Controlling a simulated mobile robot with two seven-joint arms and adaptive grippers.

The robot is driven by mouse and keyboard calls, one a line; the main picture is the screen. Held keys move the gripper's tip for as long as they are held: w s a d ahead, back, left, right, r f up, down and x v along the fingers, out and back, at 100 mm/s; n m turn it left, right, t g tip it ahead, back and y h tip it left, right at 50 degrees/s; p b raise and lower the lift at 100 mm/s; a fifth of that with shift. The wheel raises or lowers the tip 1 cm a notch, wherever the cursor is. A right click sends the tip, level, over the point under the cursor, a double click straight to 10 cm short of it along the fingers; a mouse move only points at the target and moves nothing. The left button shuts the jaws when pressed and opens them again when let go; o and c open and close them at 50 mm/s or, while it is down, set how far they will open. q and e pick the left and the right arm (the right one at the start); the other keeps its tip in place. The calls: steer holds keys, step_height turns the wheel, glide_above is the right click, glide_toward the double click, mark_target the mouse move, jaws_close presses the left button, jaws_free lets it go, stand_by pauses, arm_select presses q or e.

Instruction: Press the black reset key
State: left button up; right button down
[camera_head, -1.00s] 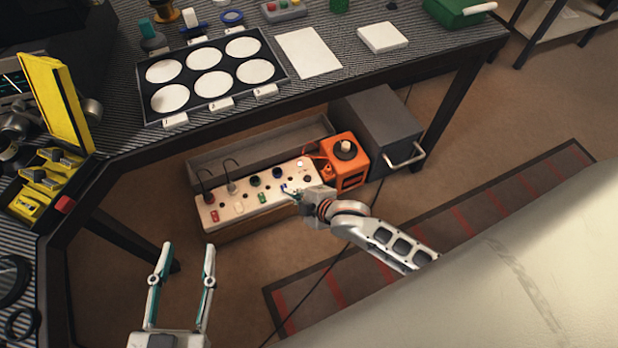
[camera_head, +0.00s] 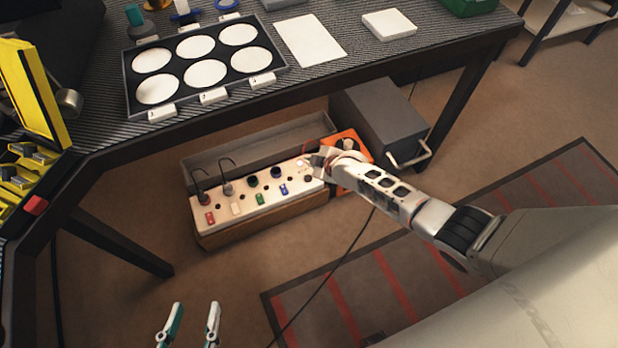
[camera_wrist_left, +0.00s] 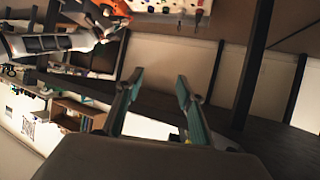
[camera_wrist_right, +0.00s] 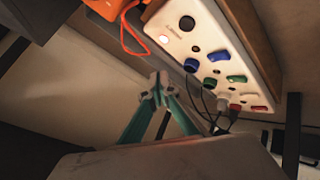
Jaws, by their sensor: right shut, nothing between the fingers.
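The black reset key looks to be the round black button (camera_wrist_right: 187,22) at one end of the white top of the power strip (camera_wrist_right: 215,40). In the head view the button (camera_head: 307,178) is a small dark spot at the strip's right end. My right gripper (camera_head: 316,161) is above that end, shut and empty. In the right wrist view its closed fingertips (camera_wrist_right: 160,80) appear beside the strip, not over the button; I see no contact. My left gripper (camera_head: 193,308) is open and empty, low in the head view, and its spread fingers (camera_wrist_left: 158,80) show in the left wrist view.
The strip has coloured rockers, plugged cords and a lit white lamp (camera_wrist_right: 164,39). An orange box (camera_head: 347,144) and a grey cabinet (camera_head: 380,110) adjoin its right end. The workbench edge (camera_head: 300,84) overhangs behind. A black cable (camera_head: 350,249) crosses the open floor.

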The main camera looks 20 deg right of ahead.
mark_target(309, 179)
steer(key=shift+f, duration=0.1)
